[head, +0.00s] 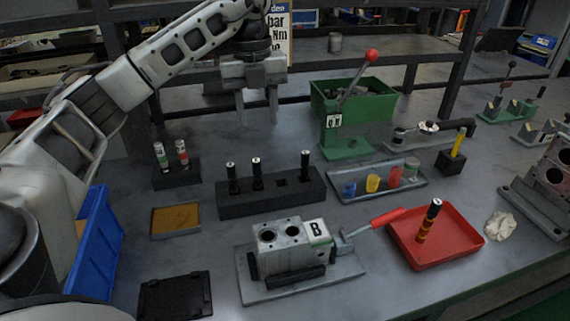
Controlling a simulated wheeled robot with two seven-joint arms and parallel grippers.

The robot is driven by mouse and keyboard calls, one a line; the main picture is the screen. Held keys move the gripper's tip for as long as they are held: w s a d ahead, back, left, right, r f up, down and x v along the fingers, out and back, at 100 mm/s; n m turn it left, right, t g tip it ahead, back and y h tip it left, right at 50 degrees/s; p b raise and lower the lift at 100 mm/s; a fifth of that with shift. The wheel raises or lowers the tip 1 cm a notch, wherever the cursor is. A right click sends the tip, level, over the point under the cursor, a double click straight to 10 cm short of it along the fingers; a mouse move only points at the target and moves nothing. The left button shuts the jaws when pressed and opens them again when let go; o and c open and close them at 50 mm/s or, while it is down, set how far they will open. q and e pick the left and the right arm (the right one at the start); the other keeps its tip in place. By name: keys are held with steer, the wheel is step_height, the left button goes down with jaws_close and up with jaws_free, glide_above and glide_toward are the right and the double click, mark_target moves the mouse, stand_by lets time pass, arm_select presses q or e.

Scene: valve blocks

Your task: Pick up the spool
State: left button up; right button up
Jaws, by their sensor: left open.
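A black spool with orange rings and a light top (428,220) stands a little tilted in the red tray (475,238) at the right. Similar dark spools with light tops stand in the long black rack (270,202) in the middle; one of its holes is empty. My left gripper (256,112) is open and empty, fingers pointing down, above the back of the bench, behind the rack and well to the left of the red tray. My right gripper is not in view.
A valve block marked B (282,248) is on a plate at front centre, with a red-handled clamp (386,217) reaching toward the red tray. A green press with a red knob (345,145) and a green bin (322,98) stand behind. A crumpled cloth (500,226) lies right.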

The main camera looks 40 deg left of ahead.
arm_select(q)
steer(key=a, duration=0.1)
steer(key=b, duration=0.2)
glide_above(257, 171)
steer(key=a, duration=0.1)
steer(key=shift+n, duration=0.3)
steer(key=f, duration=0.8)
steer(key=shift+w+a+f, duration=0.1)
steer(key=shift+w+f, duration=0.25)
steer(key=shift+w, duration=0.05)
steer(key=shift+d+f+p, duration=0.15)
steer(key=shift+f+p, duration=0.1)
steer(key=shift+f, duration=1.3)
steer(key=shift+d+f+p, duration=0.1)
steer(key=shift+f+p, duration=0.1)
steer(key=shift+f, duration=1.3)
jaws_close()
